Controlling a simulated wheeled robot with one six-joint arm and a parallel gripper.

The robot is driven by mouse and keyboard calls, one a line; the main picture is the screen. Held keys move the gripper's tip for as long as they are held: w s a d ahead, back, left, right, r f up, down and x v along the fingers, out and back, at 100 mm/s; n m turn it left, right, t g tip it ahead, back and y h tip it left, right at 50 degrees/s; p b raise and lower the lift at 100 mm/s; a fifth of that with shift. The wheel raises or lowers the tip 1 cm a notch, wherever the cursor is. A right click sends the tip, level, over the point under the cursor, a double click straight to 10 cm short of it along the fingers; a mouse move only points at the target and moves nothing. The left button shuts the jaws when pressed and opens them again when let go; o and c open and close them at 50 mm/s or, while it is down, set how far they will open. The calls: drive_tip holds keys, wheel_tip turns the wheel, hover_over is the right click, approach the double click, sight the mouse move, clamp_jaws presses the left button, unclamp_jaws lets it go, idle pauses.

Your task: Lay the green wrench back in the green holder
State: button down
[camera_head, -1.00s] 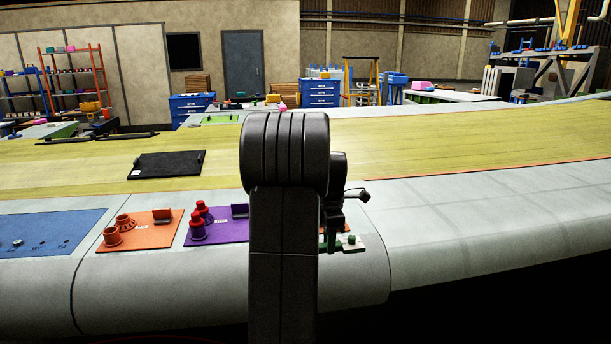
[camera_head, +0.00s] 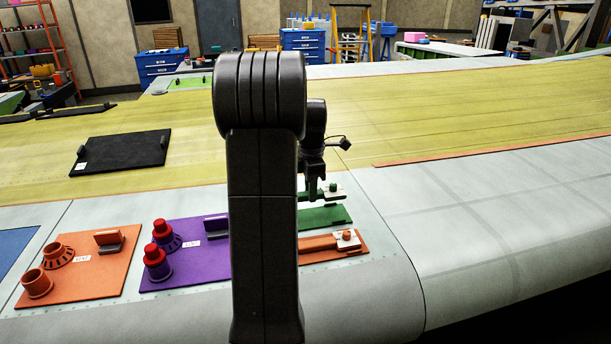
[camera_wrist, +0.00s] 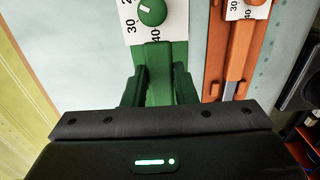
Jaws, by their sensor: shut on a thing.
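The green wrench (camera_head: 332,190) has a white scale plate and a round green knob at its head. My gripper (camera_head: 314,190) is shut on its handle and holds it out level, apparently above the wing surface. In the wrist view the green wrench (camera_wrist: 156,62) runs straight away from between the fingers of my gripper (camera_wrist: 158,92), knob end outward. The green holder (camera_head: 326,217) is a flat green plate on the wing, just below and nearer than the wrench in the head view. My arm hides its left part. I cannot tell the exact gap between wrench and holder.
An orange wrench (camera_head: 347,239) lies on an orange holder (camera_head: 352,254) close in front of the green one; it also shows in the wrist view (camera_wrist: 239,50). The purple board (camera_head: 190,282) and orange board (camera_head: 112,278) carry parts at left. The wing right of the holders is clear.

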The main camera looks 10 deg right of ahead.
sight(311, 217)
drive_tip(key=shift+w, duration=0.2)
drive_tip(key=shift+f, duration=0.15)
drive_tip(key=shift+s+f+b, duration=0.15)
drive_tip(key=shift+f+b, duration=0.45)
drive_tip(key=shift+f, duration=0.05)
drive_tip(key=shift+f+b, duration=1.35)
drive_tip(key=shift+f, duration=0.55)
drive_tip(key=shift+f, duration=0.65)
drive_tip(key=c, duration=1.1)
unclamp_jaws()
